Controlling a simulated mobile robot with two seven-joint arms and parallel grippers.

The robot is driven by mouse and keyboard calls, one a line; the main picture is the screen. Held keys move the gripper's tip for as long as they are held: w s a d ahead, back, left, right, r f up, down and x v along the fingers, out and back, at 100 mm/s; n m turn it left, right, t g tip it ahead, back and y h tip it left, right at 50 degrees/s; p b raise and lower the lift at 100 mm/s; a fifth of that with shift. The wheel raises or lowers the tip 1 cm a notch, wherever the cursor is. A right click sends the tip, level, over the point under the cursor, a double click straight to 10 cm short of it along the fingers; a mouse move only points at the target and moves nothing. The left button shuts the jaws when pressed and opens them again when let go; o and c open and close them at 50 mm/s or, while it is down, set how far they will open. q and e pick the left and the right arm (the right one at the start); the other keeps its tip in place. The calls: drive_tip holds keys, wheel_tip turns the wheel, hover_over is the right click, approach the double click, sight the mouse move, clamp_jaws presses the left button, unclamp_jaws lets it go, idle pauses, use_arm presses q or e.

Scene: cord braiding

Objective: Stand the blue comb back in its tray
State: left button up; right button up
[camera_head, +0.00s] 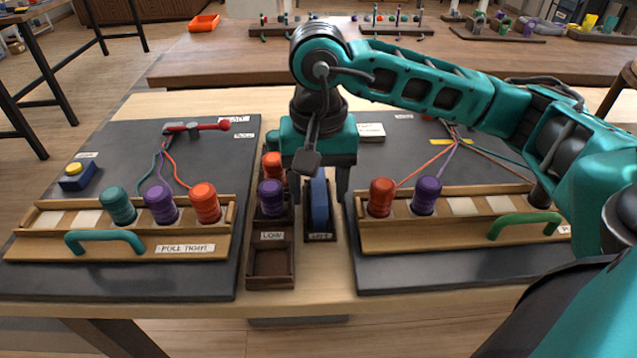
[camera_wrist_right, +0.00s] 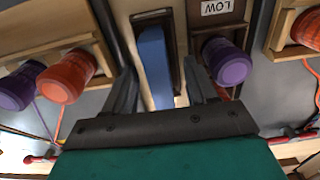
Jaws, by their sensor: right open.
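In the right wrist view the comb (camera_wrist_right: 154,60) shows as a blue slab within the tray's dark rim (camera_wrist_right: 150,17). My right gripper (camera_head: 318,185) is directly above and around the comb, with one finger on each side. In the wrist view there are gaps between both fingers and the comb, so the gripper is open and empty. The comb's lower part is hidden by the tray. My left gripper is not in view.
A dark box labelled LOW (camera_head: 271,265), holding a purple and an orange bobbin, stands close left of the comb tray. Wooden racks with bobbins and cords stand left (camera_head: 60,245) and right (camera_head: 440,240). A blue block with a yellow button (camera_head: 75,178) sits far left.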

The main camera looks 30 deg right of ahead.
wheel_tip(320, 180, up, 13)
drive_tip(key=p, duration=0.3)
